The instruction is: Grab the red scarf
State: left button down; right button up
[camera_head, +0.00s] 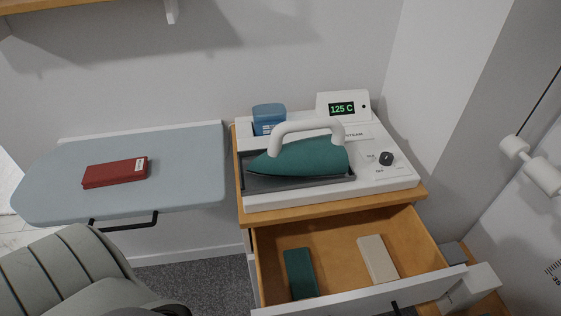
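A red folded item with a small white label, which looks like the red scarf (115,172), lies flat on the blue-grey ironing board (190,150) at the left. It is a neat rectangular block, and nothing covers it. Neither of my grippers can be made out in the head view, so nothing is seen touching the scarf.
A green iron (300,157) rests on a white station (310,198) reading 125 C, beside a blue container (268,117). Below, an open drawer (335,240) holds a green block (300,273) and a beige block (378,259). A grey ribbed padded shape (65,275) stands in front of the board.

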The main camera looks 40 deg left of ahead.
aim_at(132, 169)
jog(key=j+u, duration=0.1)
jog(key=u, duration=2.25)
